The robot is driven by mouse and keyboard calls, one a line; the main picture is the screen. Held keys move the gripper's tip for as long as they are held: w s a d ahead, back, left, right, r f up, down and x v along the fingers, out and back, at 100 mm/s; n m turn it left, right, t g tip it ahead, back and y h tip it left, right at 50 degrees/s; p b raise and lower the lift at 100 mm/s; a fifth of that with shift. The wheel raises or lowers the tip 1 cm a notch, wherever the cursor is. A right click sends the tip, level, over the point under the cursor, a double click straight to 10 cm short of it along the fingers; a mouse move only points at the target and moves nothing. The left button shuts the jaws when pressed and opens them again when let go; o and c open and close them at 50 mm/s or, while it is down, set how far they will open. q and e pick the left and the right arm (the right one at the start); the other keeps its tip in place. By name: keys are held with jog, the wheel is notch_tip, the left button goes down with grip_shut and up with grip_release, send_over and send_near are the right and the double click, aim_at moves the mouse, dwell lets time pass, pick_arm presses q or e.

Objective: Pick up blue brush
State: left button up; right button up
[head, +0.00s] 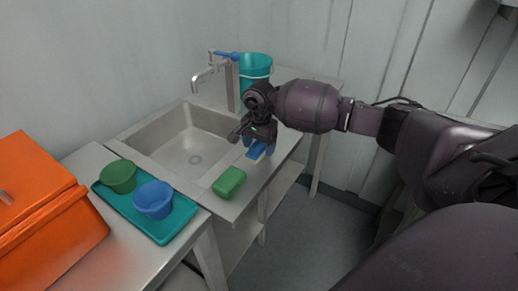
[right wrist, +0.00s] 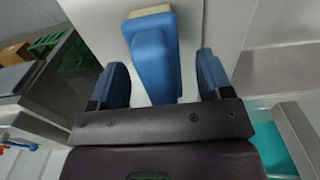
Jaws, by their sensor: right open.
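The blue brush (head: 257,150) lies on the right rim of the sink counter, partly hidden under my right gripper (head: 253,138). In the right wrist view the brush (right wrist: 153,58) shows a blue body with a pale strip at its far end. There my right gripper (right wrist: 161,75) is open, with one finger on each side of the brush and a visible gap to both. My left gripper is in neither view.
A green block (head: 229,182) sits on the counter in front of the brush. The sink basin (head: 170,135) is to the left, with a teal bucket (head: 255,68) behind. A teal tray (head: 173,225) holds a green bowl (head: 118,176) and a blue bowl (head: 153,199). An orange box (head: 45,220) stands at left.

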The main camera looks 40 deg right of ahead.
jog(key=shift+c, duration=0.4)
jog(key=c, duration=1)
jog(key=shift+o, duration=0.2)
jog(key=shift+r, duration=0.15)
notch_tip(320, 180, up, 20)
jog(key=shift+p, duration=0.35)
